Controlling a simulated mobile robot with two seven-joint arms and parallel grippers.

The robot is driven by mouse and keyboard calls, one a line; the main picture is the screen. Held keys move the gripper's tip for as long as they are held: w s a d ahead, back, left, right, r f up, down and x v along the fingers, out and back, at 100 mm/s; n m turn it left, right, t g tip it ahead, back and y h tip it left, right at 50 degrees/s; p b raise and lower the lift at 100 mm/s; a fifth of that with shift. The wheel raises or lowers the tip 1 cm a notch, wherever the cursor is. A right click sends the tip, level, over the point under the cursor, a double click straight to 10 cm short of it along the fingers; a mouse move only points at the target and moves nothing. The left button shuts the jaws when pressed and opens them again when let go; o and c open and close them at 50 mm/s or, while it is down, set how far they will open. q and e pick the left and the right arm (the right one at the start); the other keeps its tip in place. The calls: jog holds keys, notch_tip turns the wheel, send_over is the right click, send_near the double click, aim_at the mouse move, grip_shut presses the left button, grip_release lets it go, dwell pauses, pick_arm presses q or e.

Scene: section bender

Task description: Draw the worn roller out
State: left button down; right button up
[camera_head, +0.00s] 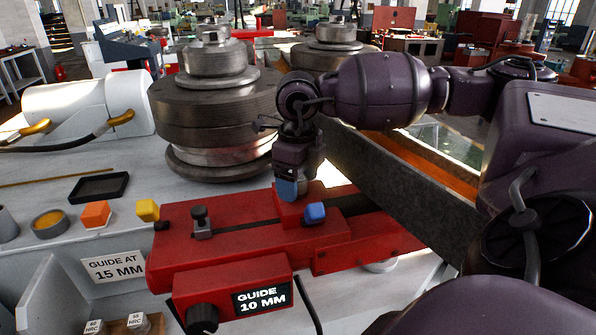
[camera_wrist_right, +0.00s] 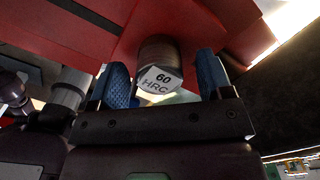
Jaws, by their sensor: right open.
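A roller (camera_wrist_right: 160,62) labelled "60 HRC" shows in the right wrist view, its labelled end facing the camera and its far end against the red guide. My right gripper (camera_wrist_right: 165,88) is open, with one blue fingertip on each side of the roller. Whether the fingertips touch it I cannot tell. In the head view my right gripper (camera_head: 288,189) points down at the raised block of the red guide slide (camera_head: 232,238), and the roller is hidden there. The slide carries a "GUIDE 10 MM" plate (camera_head: 261,297). My left gripper is not in view.
Two stacked bending rolls (camera_head: 218,110) (camera_head: 335,50) stand behind the guide. A dark steel bar (camera_head: 400,175) runs close beside my right gripper. Labelled rollers in a wooden rack (camera_head: 118,326) are at the front left. An empty black tray (camera_head: 99,186) lies on the left.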

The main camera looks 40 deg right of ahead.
jog(key=c, duration=1.3)
jog(key=shift+r, duration=0.1)
jog(key=shift+r+p, duration=1.4)
jog(key=shift+r, duration=1.8)
